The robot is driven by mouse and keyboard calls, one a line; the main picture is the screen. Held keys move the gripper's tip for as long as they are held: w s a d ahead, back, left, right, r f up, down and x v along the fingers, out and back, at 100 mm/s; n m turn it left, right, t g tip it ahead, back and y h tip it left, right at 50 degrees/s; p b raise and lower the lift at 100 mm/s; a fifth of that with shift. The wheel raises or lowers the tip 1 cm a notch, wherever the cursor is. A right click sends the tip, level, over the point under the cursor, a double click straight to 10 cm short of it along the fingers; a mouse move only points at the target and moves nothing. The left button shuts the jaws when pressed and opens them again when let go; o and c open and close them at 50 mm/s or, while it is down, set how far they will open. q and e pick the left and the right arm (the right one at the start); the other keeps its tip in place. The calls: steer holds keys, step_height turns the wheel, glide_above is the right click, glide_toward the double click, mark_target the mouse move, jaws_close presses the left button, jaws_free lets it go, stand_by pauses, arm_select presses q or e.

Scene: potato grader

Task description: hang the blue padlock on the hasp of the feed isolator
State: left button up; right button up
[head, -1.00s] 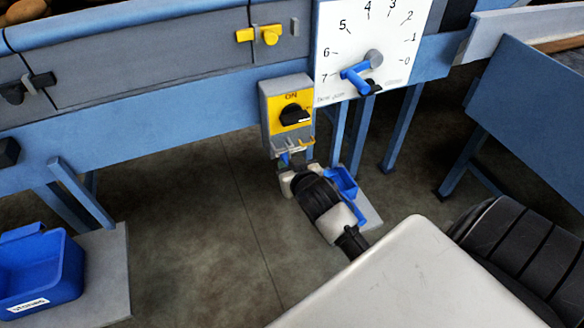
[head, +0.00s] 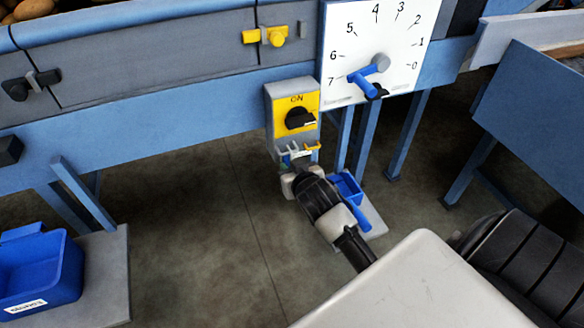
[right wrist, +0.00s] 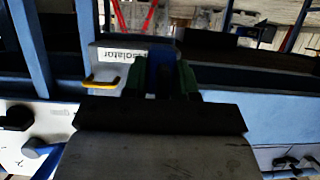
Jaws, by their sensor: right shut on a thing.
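The feed isolator (head: 272,102) is a grey box with a yellow face, marked ON, and a black knob, on the blue machine frame. Small pale hooks and a yellow hook (head: 313,146) stick out at its lower edge; the yellow hook also shows in the right wrist view (right wrist: 103,84). I cannot tell which part is the hasp. My right gripper (head: 290,164) is just below these hooks. In the right wrist view its green fingers (right wrist: 161,80) are shut on the blue padlock (right wrist: 160,72), in front of the isolator's label. The shackle and any contact are hidden. My left gripper is not in view.
A white dial plate (head: 345,50) with a blue pointer is right of the isolator. A larger blue bin (head: 70,270) is at the lower left. The floor (head: 190,220) between is clear.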

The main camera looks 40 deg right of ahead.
steer(key=o, duration=1)
steer(key=shift+s, duration=0.1)
